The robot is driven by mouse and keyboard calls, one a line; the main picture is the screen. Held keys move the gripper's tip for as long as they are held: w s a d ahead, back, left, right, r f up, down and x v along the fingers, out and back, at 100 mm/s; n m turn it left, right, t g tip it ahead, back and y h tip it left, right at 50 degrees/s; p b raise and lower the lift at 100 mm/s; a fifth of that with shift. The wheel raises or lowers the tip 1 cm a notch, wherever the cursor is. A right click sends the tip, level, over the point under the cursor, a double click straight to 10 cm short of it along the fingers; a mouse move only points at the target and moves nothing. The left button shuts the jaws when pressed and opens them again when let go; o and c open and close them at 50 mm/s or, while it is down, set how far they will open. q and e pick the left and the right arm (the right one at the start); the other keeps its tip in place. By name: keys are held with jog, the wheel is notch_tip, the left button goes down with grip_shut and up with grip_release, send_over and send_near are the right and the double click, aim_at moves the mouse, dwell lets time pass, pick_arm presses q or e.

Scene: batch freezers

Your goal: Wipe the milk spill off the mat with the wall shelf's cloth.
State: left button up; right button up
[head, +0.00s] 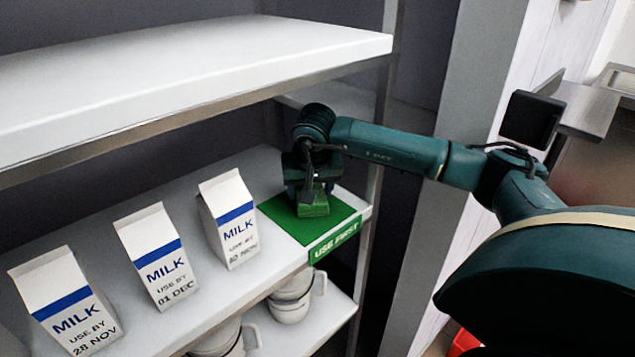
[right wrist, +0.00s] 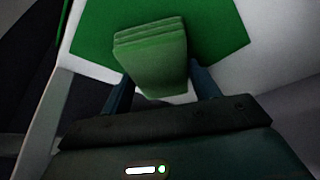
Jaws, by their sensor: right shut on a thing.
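A green mat (head: 335,218) labelled USE FIRST lies at the right end of the middle shelf; it also shows in the right wrist view (right wrist: 220,28). A folded green cloth (head: 313,208) is over the mat; it shows in the right wrist view (right wrist: 150,58) between my fingers. My right gripper (head: 312,192) points down above the mat and is shut on the cloth. I cannot tell whether the cloth touches the mat. No milk spill shows on the visible parts of the mat; the part under the cloth and gripper is hidden. My left gripper is not in view.
A white upper shelf (head: 200,65) hangs above. A metal post (head: 372,250) stands at the right end. White cups (head: 292,298) sit on the shelf below.

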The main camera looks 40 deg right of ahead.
jog(key=shift+s+a+p, duration=0.15)
jog(key=shift+a, duration=1.65)
jog(key=shift+s+a+p, duration=0.15)
jog(key=shift+a, duration=1.65)
jog(key=shift+r, duration=0.1)
jog(key=shift+r+p, duration=2)
jog(key=shift+r, duration=0.9)
jog(key=shift+r, duration=0.1)
